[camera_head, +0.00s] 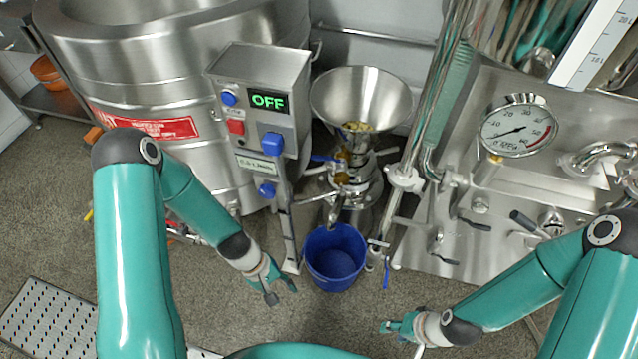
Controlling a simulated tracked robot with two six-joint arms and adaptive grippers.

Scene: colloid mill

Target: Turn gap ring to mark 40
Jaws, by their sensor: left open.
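The colloid mill stands in the middle, with a steel funnel hopper (361,97) on top holding some pale yellowish pieces. Below the hopper is a small brass-coloured ring part (342,178), apparently the gap ring; its marks are too small to read. A blue-handled lever (325,158) sticks out to its left. My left gripper (281,293) is open and empty, low and left of the blue bucket, well apart from the mill. My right gripper (386,328) is low and right of the bucket, touching nothing; its finger opening is unclear.
A control box (262,80) reading OFF stands left of the mill. A blue bucket (335,257) sits under the spout. A large steel vat (170,90) is behind left. A panel with a pressure gauge (518,128), pipes and valves is right.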

